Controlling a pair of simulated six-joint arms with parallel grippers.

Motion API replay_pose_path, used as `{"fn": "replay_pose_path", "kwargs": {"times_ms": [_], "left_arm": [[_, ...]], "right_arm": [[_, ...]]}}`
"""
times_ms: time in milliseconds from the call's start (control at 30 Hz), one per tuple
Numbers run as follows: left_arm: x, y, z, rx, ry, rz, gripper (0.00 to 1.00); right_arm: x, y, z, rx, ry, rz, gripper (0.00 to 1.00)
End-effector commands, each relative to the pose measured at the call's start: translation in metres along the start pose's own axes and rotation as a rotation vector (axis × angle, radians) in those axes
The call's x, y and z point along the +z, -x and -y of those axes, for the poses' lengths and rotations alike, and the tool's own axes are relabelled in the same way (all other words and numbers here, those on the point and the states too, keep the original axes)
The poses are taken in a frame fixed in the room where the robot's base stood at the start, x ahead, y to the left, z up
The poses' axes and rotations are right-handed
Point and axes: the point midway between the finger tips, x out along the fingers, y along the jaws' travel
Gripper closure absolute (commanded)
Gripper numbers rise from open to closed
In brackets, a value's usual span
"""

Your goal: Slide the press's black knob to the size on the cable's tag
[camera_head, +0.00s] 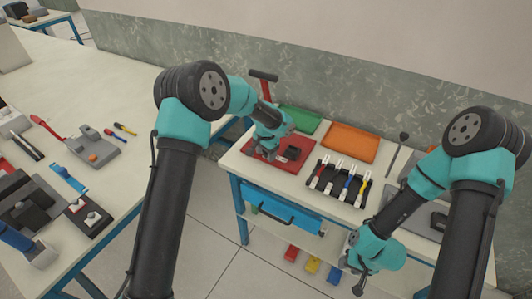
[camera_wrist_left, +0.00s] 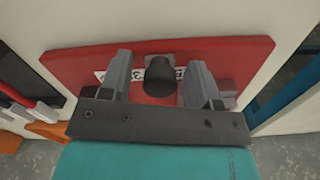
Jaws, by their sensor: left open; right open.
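The press has a flat red base (camera_head: 300,143), seen from above in the left wrist view (camera_wrist_left: 240,62), and an upright red lever with a dark crossbar (camera_head: 264,76). In the left wrist view the black knob (camera_wrist_left: 160,74) stands between the two fingers of my left gripper (camera_wrist_left: 158,62), which is open with a gap on both sides. In the head view my left gripper (camera_head: 264,150) is low over the red base. My right gripper (camera_head: 357,284) is open and empty before the bench. No cable tag is legible.
Green (camera_head: 300,119) and orange (camera_head: 350,142) trays lie behind. A blue drawer (camera_head: 283,211) is under the bench top. A second table (camera_head: 95,85) with several fixtures stands left.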

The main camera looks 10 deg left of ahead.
Motion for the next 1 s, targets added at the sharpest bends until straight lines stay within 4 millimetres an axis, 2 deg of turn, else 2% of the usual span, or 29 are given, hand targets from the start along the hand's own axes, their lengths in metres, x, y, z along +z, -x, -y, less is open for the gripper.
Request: {"fn": "replay_pose_path", "kwargs": {"times_ms": [67, 600, 833, 1000], "left_arm": [[0.0, 0.0, 0.0, 0.0, 0.0, 0.0, 0.49], [0.0, 0.0, 0.0, 0.0, 0.0, 0.0, 1.0], [-0.001, 0.0, -0.004, 0.0, -0.002, 0.0, 1.0], [-0.007, 0.0, -0.027, 0.0, -0.004, 0.001, 1.0]], "right_arm": [[0.0, 0.0, 0.0, 0.0, 0.0, 0.0, 0.57], [0.0, 0.0, 0.0, 0.0, 0.0, 0.0, 0.57], [0.0, 0.0, 0.0, 0.0, 0.0, 0.0, 0.57], [0.0, 0.0, 0.0, 0.0, 0.0, 0.0, 0.57]]}}
